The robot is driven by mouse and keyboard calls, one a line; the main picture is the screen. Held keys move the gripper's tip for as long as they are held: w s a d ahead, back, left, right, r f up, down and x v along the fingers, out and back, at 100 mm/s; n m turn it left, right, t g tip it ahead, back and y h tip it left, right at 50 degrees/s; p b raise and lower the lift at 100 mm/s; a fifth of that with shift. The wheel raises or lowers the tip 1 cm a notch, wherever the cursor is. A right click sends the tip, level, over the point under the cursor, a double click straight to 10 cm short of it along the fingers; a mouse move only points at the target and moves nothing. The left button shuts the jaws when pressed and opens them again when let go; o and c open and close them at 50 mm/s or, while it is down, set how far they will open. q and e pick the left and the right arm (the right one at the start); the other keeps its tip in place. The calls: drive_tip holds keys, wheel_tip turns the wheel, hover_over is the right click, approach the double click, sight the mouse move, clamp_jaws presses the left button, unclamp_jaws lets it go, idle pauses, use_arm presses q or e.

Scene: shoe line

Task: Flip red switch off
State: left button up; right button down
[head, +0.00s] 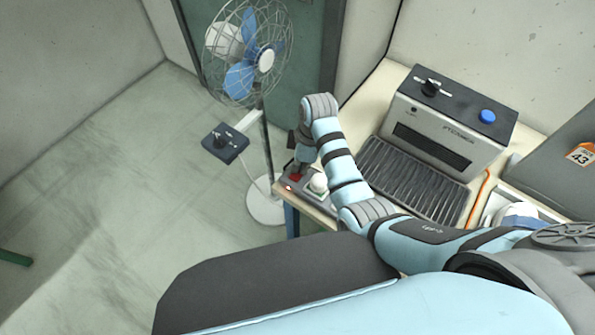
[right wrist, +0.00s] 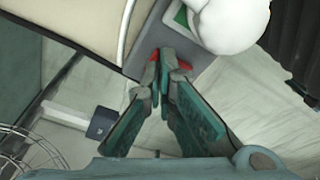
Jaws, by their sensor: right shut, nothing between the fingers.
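The red switch (head: 296,177) sits on a small grey panel (head: 284,184) at the left corner of the table. In the right wrist view the red switch (right wrist: 184,65) shows on both sides of my fingertips, its middle hidden by them. My right gripper (head: 298,168) is shut and empty, pointing down at the switch. In the right wrist view my right gripper's tips (right wrist: 165,62) meet over the switch; I cannot tell whether they press on it. My left gripper is not in view.
A white rounded object (head: 319,183) stands right beside the switch, by a green part (right wrist: 181,16). A grey machine (head: 450,120) with a roller bed (head: 412,178) stands to the right. A fan (head: 250,55) stands beyond the table.

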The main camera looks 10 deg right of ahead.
drive_tip(key=shift+f, duration=0.1)
wheel_tip(320, 180, up, 2)
drive_tip(key=shift+r+p, duration=0.2)
drive_tip(key=shift+p, duration=1.05)
drive_tip(key=shift+r, duration=2.3)
